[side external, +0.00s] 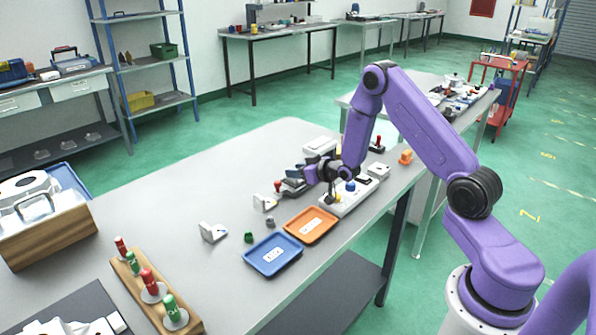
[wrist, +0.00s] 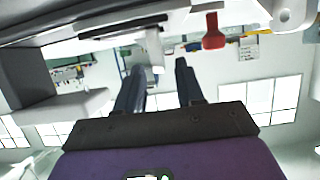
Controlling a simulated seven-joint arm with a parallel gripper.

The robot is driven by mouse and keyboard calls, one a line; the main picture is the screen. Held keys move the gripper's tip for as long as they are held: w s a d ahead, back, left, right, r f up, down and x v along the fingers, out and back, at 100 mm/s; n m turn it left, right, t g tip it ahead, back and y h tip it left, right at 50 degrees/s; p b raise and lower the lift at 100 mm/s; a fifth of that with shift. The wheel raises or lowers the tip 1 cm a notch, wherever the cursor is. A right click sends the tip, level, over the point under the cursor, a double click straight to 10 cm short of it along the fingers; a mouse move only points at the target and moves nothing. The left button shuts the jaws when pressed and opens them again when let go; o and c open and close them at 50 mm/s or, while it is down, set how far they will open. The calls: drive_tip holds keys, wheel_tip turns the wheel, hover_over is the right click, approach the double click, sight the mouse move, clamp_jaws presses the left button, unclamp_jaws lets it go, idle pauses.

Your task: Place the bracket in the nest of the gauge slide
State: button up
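My gripper (side external: 296,172) is low over the table, pointing left in the side view. A pale L-shaped bracket (side external: 213,232) stands on the table at left. A similar pale casting (side external: 265,203) stands closer, in front of the gripper. A dark device with a red knob (side external: 278,186) lies beside the fingers; it may be the gauge slide, but its nest cannot be made out. A red knob (wrist: 213,35) also shows in the wrist view, above the fingers.
A blue tray (side external: 273,254) and an orange tray (side external: 310,225) lie along the near edge. A white fixture with a blue knob (side external: 350,187) stands close to my wrist. A wooden rack (side external: 150,290) holds red and green handled gauges. The table's back left is clear.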

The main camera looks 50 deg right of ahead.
drive_tip(key=shift+r, duration=0.1)
drive_tip(key=shift+s+r, duration=0.15)
drive_tip(key=shift+s, duration=0.1)
drive_tip(key=v, duration=1.1)
drive_tip(key=s+a+r+n+g+y, duration=0.1)
drive_tip(key=s+a+n+g+y, duration=0.25)
drive_tip(key=a, duration=0.55)
drive_tip(key=s+a+r+n+g, duration=0.2)
drive_tip(key=s+a+n+g, duration=0.15)
drive_tip(key=s+a, duration=0.45)
drive_tip(key=s+a+r+n+g+h, duration=0.1)
drive_tip(key=s+r+n+g, duration=0.1)
drive_tip(key=s, duration=0.8)
drive_tip(key=s+a+r+n+g+h, duration=0.1)
drive_tip(key=s+r+n+g+h, duration=0.1)
drive_tip(key=s, duration=0.9)
wheel_tip(320, 180, up, 2)
drive_tip(key=shift+s+a+r+n+g, duration=0.2)
drive_tip(key=shift+a+n+g, duration=0.2)
drive_tip(key=shift+n+g, duration=0.6)
